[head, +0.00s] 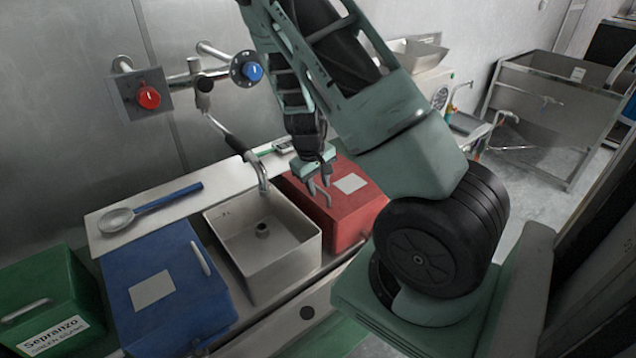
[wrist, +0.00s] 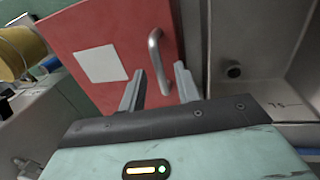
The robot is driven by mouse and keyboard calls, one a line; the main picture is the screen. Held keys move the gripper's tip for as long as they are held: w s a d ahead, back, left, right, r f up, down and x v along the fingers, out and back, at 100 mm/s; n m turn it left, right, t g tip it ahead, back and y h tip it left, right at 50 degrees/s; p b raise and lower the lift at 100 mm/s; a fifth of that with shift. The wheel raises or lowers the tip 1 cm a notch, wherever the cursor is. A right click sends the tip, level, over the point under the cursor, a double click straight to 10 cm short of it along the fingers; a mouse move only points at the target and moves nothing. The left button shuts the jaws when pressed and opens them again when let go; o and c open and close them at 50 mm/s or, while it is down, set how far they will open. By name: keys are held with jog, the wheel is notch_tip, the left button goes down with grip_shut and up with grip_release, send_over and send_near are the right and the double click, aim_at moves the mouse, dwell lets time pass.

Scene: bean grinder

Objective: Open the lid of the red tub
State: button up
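The red tub (head: 352,222) stands to the right of the sink, partly hidden behind my arm. Its red lid (head: 372,198) lies flat and shut, with a blank white label. In the wrist view, the lid (wrist: 98,30) has a curved metal handle (wrist: 155,52). My gripper (head: 320,180) is over the lid at the handle. In the wrist view, my gripper (wrist: 158,82) is open, with one finger on each side of the handle's near end. Gaps show on both sides of the handle. I cannot tell whether the fingertips reach down around it.
A steel sink basin (head: 222,222) with a tap (head: 262,180) is left of the red tub. Farther left are a blue tub (head: 195,305), a ladle (head: 150,207) and a green tub (head: 75,285). Red and blue valve knobs are on the wall behind.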

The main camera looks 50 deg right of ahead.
jog(key=shift+c, duration=0.3)
grip_shut()
jog(key=shift+r, duration=0.15)
